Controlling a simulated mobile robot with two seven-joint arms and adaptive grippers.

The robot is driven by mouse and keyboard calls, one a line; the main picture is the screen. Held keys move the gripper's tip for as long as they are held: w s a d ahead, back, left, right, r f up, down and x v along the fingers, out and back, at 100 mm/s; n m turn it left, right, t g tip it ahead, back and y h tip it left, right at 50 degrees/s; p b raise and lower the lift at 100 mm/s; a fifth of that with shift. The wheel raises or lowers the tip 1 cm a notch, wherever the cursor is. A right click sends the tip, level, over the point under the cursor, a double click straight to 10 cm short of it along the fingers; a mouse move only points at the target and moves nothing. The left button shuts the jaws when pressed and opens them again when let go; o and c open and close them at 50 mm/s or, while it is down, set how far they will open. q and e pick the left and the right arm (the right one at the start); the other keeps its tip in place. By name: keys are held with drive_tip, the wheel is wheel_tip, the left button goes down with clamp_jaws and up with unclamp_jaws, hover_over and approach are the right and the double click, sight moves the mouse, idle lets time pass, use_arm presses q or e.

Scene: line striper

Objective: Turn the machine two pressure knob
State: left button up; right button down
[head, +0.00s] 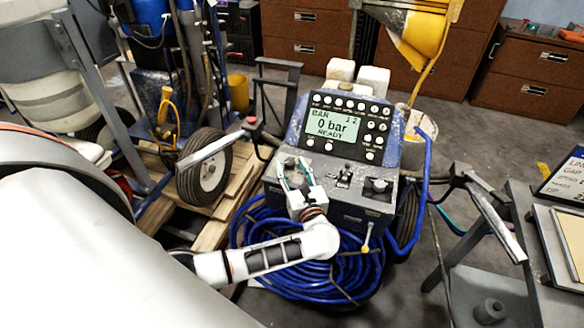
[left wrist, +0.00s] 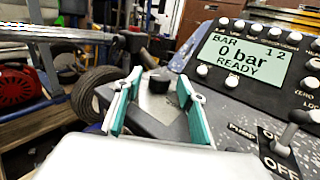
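The line striper's console (head: 330,130) stands in the middle of the head view. Its display (head: 335,124) reads BAR, 0 bar, READY, and the same display shows in the left wrist view (left wrist: 236,57). A small black knob (left wrist: 159,80) stands on the left of the console's top panel. My left gripper (head: 294,172) is over that panel with its teal-padded fingers apart. In the left wrist view the gripper (left wrist: 157,98) frames the knob, which appears just beyond the fingertips. I cannot tell whether the fingers touch it. My right gripper is out of view.
A toggle switch (left wrist: 288,132) marked OFF stands right of the gripper. Coiled blue hose (head: 300,275) lies below the console. A wheel (head: 205,170) on a wooden pallet is at the left.

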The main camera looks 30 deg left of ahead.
use_arm(q)
drive_tip(key=c, duration=1.1)
drive_tip(key=shift+f, duration=0.1)
drive_tip(key=shift+c, duration=0.2)
